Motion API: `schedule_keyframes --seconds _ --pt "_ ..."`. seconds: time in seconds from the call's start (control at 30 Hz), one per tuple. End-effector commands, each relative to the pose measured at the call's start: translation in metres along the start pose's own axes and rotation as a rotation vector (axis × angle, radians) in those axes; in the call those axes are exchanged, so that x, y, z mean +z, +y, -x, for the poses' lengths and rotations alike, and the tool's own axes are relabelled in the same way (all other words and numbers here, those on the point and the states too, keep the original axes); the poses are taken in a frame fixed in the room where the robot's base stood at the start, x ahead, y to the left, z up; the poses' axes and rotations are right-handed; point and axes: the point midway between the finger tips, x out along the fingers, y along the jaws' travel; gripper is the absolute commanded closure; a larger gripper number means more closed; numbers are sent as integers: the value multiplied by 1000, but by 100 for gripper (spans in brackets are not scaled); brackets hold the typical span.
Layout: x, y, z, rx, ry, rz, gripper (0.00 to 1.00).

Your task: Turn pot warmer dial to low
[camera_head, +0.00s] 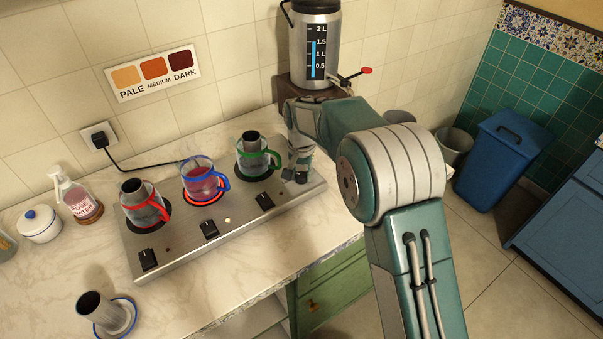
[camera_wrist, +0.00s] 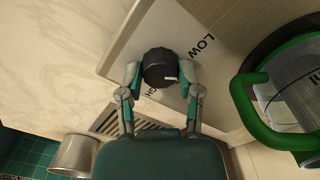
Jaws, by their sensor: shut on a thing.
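The pot warmer (camera_head: 180,251) is a long metal plate on the counter, with black dials along its front edge. My gripper (camera_wrist: 160,72) has one finger on each side of a round black dial (camera_wrist: 157,62) and is shut on it, near the warmer's end. The dial's white mark points to the lower right in the wrist view, between the printed LOW (camera_wrist: 200,44) and the partly covered HIGH (camera_wrist: 153,90). In the head view my gripper (camera_head: 295,174) is at the warmer's right end, and it hides much of the dial there.
Pots with red (camera_head: 146,208), blue (camera_head: 203,183) and green (camera_head: 256,160) handles stand on the warmer. The ring under the blue one glows red. The green pot is close beside my gripper. A tall dispenser (camera_head: 315,45) stands behind my arm.

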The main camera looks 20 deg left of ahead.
Motion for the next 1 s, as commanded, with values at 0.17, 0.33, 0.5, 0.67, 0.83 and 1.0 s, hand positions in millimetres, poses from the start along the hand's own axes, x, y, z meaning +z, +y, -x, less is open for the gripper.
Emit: schedule_keyframes --seconds 0.17,0.33,0.5,0.67,0.83,1.0 --pt "0 -1 -3 0 -1 158 100" --pt "0 -1 -3 0 -1 288 100" --pt "0 0 -3 0 -1 386 100" --pt "0 0 -3 0 -2 446 100" --pt "1 0 -3 0 -2 479 100" --pt "1 0 -3 0 -2 489 100"
